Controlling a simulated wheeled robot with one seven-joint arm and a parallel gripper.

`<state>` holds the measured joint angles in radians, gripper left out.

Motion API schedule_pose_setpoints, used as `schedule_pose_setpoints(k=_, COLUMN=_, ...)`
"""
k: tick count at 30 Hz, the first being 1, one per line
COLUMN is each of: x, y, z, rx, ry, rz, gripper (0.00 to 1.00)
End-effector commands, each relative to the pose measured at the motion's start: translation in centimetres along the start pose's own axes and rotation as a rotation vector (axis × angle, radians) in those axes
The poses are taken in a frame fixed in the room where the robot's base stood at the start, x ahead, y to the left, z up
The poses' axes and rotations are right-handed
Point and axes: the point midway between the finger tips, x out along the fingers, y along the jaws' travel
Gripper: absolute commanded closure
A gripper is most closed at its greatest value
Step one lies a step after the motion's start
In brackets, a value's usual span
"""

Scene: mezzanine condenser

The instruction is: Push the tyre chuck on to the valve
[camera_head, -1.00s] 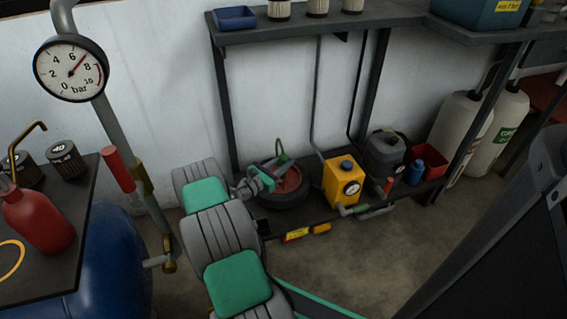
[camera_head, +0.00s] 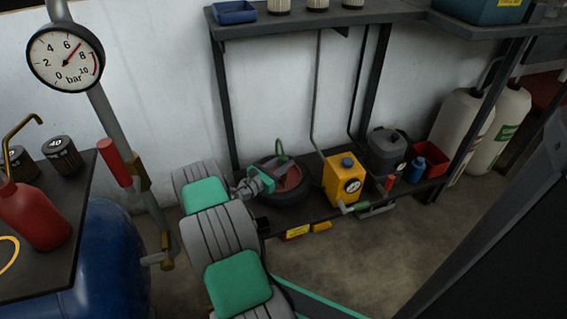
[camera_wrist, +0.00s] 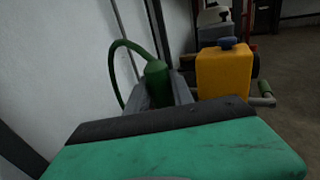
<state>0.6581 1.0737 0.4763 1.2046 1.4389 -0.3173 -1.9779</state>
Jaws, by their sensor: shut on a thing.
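The wheel with a dark tyre and red hub (camera_head: 291,179) lies on the low shelf in the head view. My gripper (camera_head: 268,181) is over the tyre's left part. It is shut on the tyre chuck, a green cylinder (camera_wrist: 157,82) that stands between the fingers (camera_wrist: 172,92) in the wrist view. A green hose (camera_wrist: 115,62) loops up from the chuck, and it also shows above the wheel in the head view (camera_head: 280,147). The valve is not visible, and the chuck's lower end is hidden by my gripper, so contact cannot be told.
A yellow can (camera_head: 341,182) with a gauge stands right of the wheel. A dark canister (camera_head: 385,150), a blue bottle (camera_head: 417,170) and a red bin (camera_head: 432,158) are further right. Shelf posts (camera_head: 222,110) rise behind. A blue tank (camera_head: 115,260) is at left.

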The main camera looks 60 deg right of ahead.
Motion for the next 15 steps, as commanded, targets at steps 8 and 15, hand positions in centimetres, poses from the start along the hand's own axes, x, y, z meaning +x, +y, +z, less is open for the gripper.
schedule_pose_setpoints(k=8, x=0.0, y=0.0, z=-0.8, rx=0.001, ry=-0.001, rz=0.000, gripper=1.00)
schedule_pose_setpoints(k=15, x=0.0, y=0.0, z=-1.4, rx=0.001, ry=-0.001, rz=0.000, gripper=1.00)
